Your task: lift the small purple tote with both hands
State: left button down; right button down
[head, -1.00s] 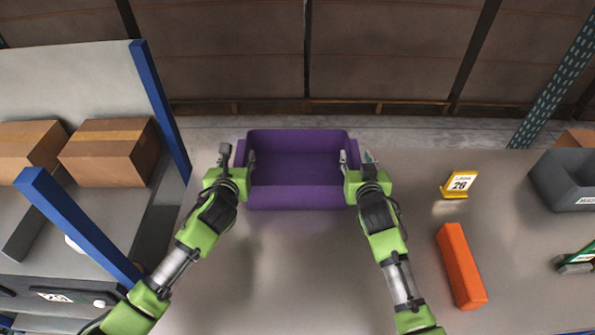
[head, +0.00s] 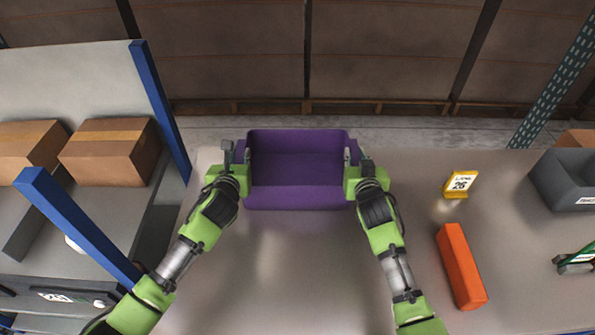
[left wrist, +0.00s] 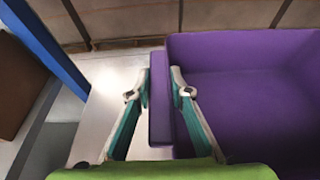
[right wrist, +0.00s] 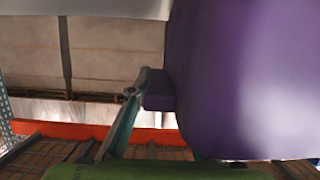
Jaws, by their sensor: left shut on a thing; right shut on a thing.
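The small purple tote (head: 298,198) is open-topped and looks empty. It sits upright at the far edge of the table. My left gripper (head: 238,154) is shut on the tote's left side. In the left wrist view its two fingers (left wrist: 161,82) stand either side of a narrow purple ledge on the tote (left wrist: 240,105). My right gripper (head: 356,155) is shut on the tote's right side. In the right wrist view the tote's purple wall (right wrist: 245,80) fills the right, with one finger against a purple ledge. The other finger is hidden there.
The table (head: 300,270) is clear in front of the tote. A blue-framed rack with cardboard boxes (head: 110,152) stands close on the left.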

pick_arm(q)
jog(key=shift+r, duration=0.15)
pick_arm(e)
jog(key=shift+r, duration=0.15)
